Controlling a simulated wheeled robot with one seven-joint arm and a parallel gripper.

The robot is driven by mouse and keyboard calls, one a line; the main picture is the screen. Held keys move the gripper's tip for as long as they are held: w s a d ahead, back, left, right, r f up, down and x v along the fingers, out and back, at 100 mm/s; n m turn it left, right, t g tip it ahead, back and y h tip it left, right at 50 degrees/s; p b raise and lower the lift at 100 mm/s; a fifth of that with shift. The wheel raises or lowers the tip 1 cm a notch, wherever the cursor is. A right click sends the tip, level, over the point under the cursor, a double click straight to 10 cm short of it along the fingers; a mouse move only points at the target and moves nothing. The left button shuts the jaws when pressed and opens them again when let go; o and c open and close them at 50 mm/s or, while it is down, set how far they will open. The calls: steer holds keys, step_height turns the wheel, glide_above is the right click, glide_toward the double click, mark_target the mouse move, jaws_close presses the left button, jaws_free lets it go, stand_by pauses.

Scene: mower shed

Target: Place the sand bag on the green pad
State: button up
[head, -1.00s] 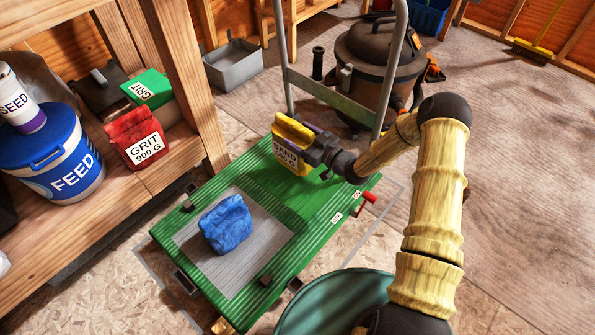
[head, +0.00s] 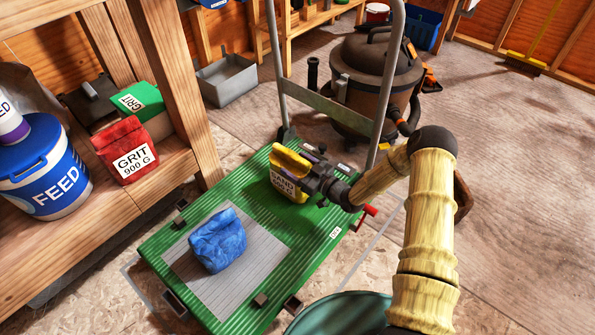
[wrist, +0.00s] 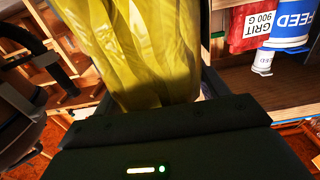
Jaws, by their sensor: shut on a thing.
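The yellow sand bag (head: 286,178), with a white SAND label, is held in my gripper (head: 308,179) over the far part of the green ribbed pad (head: 190,268). The pad is a platform with a grey plate (head: 262,254) at its near left. My gripper is shut on the bag from its right side. The bag's underside is low near the green surface; I cannot tell whether it touches. In the wrist view the yellow bag (wrist: 140,50) fills the upper middle, and its lower end is hidden by the gripper body.
A blue crumpled bag (head: 218,241) sits on the grey plate. A metal frame handle (head: 325,105) rises at the pad's far edge, before a brown vacuum (head: 375,75). A wooden shelf at left holds a red grit bag (head: 130,150) and a feed bucket (head: 40,170).

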steer(key=shift+f, duration=0.35)
steer(key=o, duration=1.9)
steer(key=shift+f, duration=0.1)
steer(key=shift+s+d+r, duration=0.1)
steer(key=shift+d+r, duration=0.05)
steer(key=shift+r, duration=0.05)
steer(key=p+v, duration=0.6)
steer(key=v, duration=0.5)
steer(key=shift+s+d, duration=0.25)
steer(key=shift+s, duration=0.05)
